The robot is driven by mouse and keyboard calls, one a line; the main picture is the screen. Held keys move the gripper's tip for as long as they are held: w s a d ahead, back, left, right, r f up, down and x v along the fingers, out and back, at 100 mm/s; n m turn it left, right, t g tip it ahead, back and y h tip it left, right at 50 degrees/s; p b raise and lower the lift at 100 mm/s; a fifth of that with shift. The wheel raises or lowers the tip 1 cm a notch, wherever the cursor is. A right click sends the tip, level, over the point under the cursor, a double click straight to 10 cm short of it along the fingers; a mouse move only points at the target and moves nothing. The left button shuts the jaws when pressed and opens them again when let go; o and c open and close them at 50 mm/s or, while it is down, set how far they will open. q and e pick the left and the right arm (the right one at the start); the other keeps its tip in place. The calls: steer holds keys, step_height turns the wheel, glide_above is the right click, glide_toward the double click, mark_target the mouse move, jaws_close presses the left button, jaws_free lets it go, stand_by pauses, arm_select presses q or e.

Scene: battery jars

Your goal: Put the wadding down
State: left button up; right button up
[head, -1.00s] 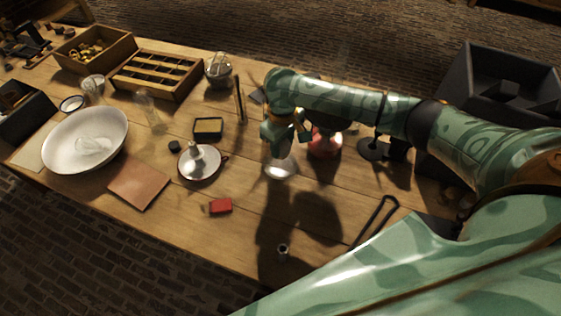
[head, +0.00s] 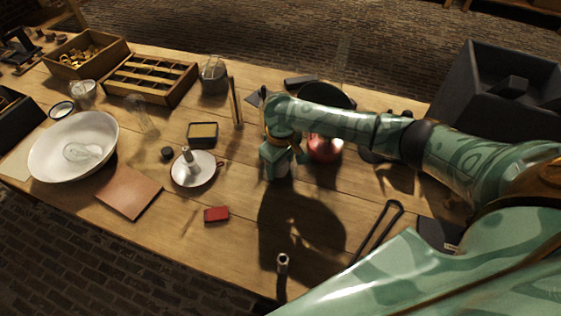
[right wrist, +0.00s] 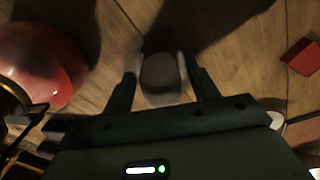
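My right gripper (head: 281,172) points down over the middle of the table, left of a red round-bodied vessel (head: 325,149). A pale, blurred lump, which I take for the wadding (right wrist: 161,78), sits between its fingers in the right wrist view. It has a grey middle and whitish sides that meet both fingers. In the head view only a little of it shows between the fingers. I cannot tell whether it touches the table. The red vessel also shows at the left of the right wrist view (right wrist: 38,62). My left gripper is not in view.
A red block (head: 216,214), a white saucer with a candlestick-like piece (head: 195,170), and a small upright metal tube (head: 283,262) stand near. A white basin (head: 45,158) is at left. A dark tong-like tool (head: 377,232) lies at right. Bare wood lies in front of the gripper.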

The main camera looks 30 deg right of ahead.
steer(key=shift+r, duration=0.1)
step_height(320, 180, up, 12)
steer(key=p, duration=0.6)
steer(key=shift+s, duration=0.15)
